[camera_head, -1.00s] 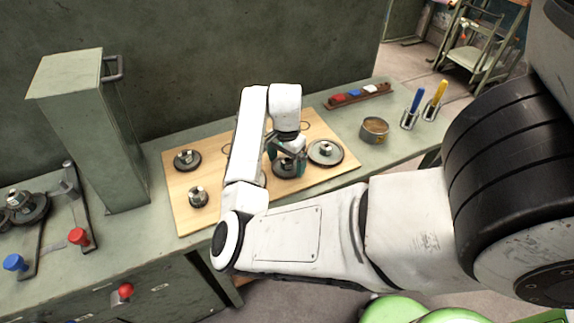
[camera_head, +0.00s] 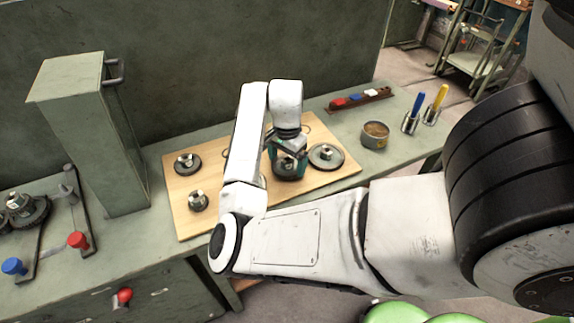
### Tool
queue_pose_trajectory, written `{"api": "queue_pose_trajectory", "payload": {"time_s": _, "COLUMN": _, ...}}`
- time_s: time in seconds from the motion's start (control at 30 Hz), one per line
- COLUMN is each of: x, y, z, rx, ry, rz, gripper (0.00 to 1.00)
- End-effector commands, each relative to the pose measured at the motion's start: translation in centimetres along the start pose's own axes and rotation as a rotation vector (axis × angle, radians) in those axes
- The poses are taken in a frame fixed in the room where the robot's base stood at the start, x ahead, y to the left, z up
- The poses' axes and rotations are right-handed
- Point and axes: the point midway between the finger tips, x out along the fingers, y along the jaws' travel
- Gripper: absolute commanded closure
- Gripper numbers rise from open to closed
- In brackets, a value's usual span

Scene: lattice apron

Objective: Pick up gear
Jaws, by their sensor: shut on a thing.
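My gripper (camera_head: 287,153) points down over the right half of a wooden board (camera_head: 230,205). It is shut on a dark gear (camera_head: 289,172) with a metal hub. Whether this gear is clear of the board I cannot tell. Other gears stand on the board: one at the back left (camera_head: 187,163), one at the front left (camera_head: 198,201), and a wider one to the right (camera_head: 326,157), close beside the held gear. My arm hides part of the board's middle.
A tall grey-green cabinet (camera_head: 90,135) stands left. A rack with red (camera_head: 77,240) and blue knobs and gears (camera_head: 22,208) is at far left.

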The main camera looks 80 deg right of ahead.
Motion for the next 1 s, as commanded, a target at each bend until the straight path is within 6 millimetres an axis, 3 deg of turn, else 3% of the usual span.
{"api": "queue_pose_trajectory", "payload": {"time_s": 0.07, "x": -1.5, "y": 0.1, "z": -0.1, "rx": 0.004, "ry": 0.005, "rz": -0.004, "gripper": 0.68}}
{"api": "queue_pose_trajectory", "payload": {"time_s": 0.37, "x": -8.1, "y": 5.1, "z": 0.3, "rx": 0.006, "ry": -0.001, "rz": -0.007, "gripper": 0.68}}
{"api": "queue_pose_trajectory", "payload": {"time_s": 0.5, "x": -8.9, "y": 8.5, "z": 0.2, "rx": 0.007, "ry": 0.001, "rz": -0.004, "gripper": 0.68}}
{"api": "queue_pose_trajectory", "payload": {"time_s": 0.7, "x": -10.3, "y": 11.9, "z": 0.3, "rx": 0.004, "ry": 0.001, "rz": -0.002, "gripper": 0.68}}
{"api": "queue_pose_trajectory", "payload": {"time_s": 1.0, "x": -11.1, "y": 13.9, "z": 0.4, "rx": 0.001, "ry": 0.001, "rz": 0.0, "gripper": 0.68}}
